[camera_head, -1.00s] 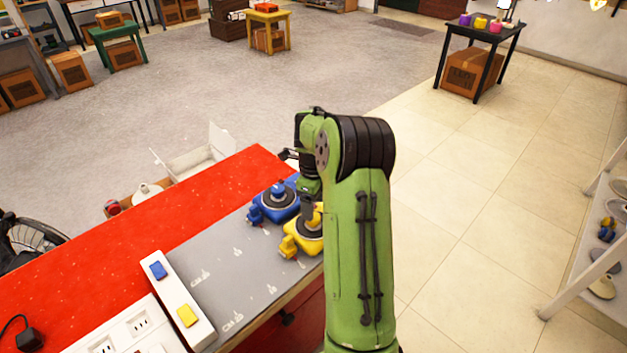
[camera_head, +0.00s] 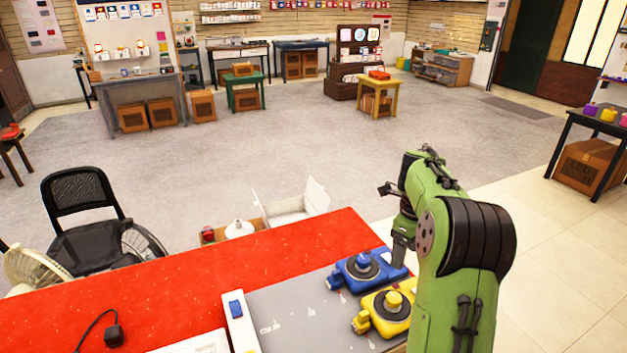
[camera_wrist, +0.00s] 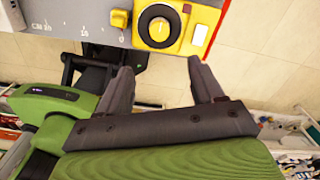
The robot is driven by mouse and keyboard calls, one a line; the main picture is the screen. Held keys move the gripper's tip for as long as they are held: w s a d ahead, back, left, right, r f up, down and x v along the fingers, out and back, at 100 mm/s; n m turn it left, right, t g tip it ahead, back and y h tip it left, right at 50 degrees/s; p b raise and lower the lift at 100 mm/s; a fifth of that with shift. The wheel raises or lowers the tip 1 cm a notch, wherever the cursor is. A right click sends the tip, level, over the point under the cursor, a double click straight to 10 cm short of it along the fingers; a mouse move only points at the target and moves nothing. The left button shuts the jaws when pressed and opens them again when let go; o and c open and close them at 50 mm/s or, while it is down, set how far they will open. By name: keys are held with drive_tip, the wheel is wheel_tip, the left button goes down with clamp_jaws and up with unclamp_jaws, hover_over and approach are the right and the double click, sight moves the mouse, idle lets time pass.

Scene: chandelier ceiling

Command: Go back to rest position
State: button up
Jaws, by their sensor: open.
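My gripper (camera_wrist: 163,85) is open in the wrist view, its two dark fingers apart with nothing between them. Beyond the fingertips is a yellow device with a dark round dial (camera_wrist: 183,42), on the grey panel's edge. In the head view my green arm stands at the right, bent at the top. My gripper (camera_head: 399,262) is partly hidden there, pointing down near the right end of the table. The yellow device (camera_head: 366,322) and a blue device (camera_head: 345,281) sit side by side on the grey panel, left of my arm.
The red table (camera_head: 230,263) fills the lower front. A white strip with a blue switch (camera_head: 236,309) and a black plug (camera_head: 114,335) lie on it. A black chair (camera_head: 80,190) stands at left. The grey floor (camera_head: 290,140) behind the table is mostly open.

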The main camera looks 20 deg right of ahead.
drive_tip(key=shift+a, duration=0.1)
drive_tip(key=s+a+r+n+t+h, duration=0.1)
drive_tip(key=s+a+r+n, duration=0.2)
drive_tip(key=a+r+n, duration=0.3)
drive_tip(key=s+a+r+n+t+h, duration=0.1)
drive_tip(key=s+a+r+n, duration=0.15)
drive_tip(key=a+n, duration=0.5)
drive_tip(key=s+a+f+n+t+y, duration=0.1)
drive_tip(key=s+a+n+t+y, duration=0.1)
drive_tip(key=s+a+n, duration=1)
drive_tip(key=s+n+t, duration=0.1)
drive_tip(key=s+n, duration=0.2)
drive_tip(key=n, duration=0.3)
drive_tip(key=shift+a+f+t, duration=0.2)
drive_tip(key=shift+f+t, duration=0.1)
drive_tip(key=shift+s, duration=0.15)
